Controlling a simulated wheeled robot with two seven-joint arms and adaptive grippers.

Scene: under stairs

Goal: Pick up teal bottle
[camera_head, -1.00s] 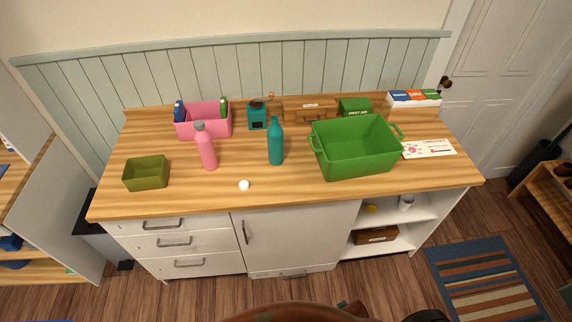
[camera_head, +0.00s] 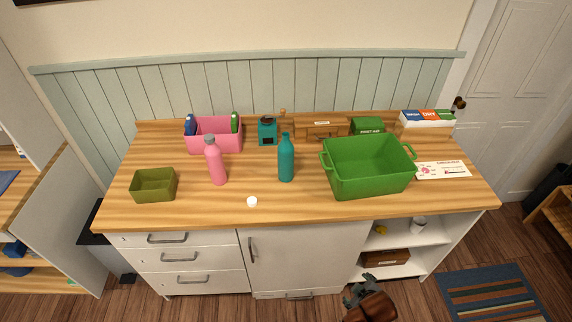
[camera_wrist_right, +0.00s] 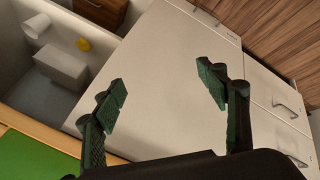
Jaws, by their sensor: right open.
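The teal bottle (camera_head: 286,160) stands upright on the wooden counter (camera_head: 300,208), near its middle, in the head view. A pink bottle (camera_head: 215,163) stands to its left and a large green bin (camera_head: 368,182) to its right. My right gripper (camera_head: 359,291) is low in front of the cabinet, below the counter's front edge and away from the bottle. In the right wrist view the right gripper (camera_wrist_right: 165,92) has its two fingers wide apart with nothing between them, facing the cabinet front. The bottle is not in the wrist view. My left gripper is not in view.
A small white round object (camera_head: 252,201) lies in front of the bottle. Behind stand a teal grinder (camera_head: 267,131), a brown case (camera_head: 322,132) and a pink bin (camera_head: 217,146). An olive box (camera_head: 154,186) sits at left. The counter between both bottles is clear.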

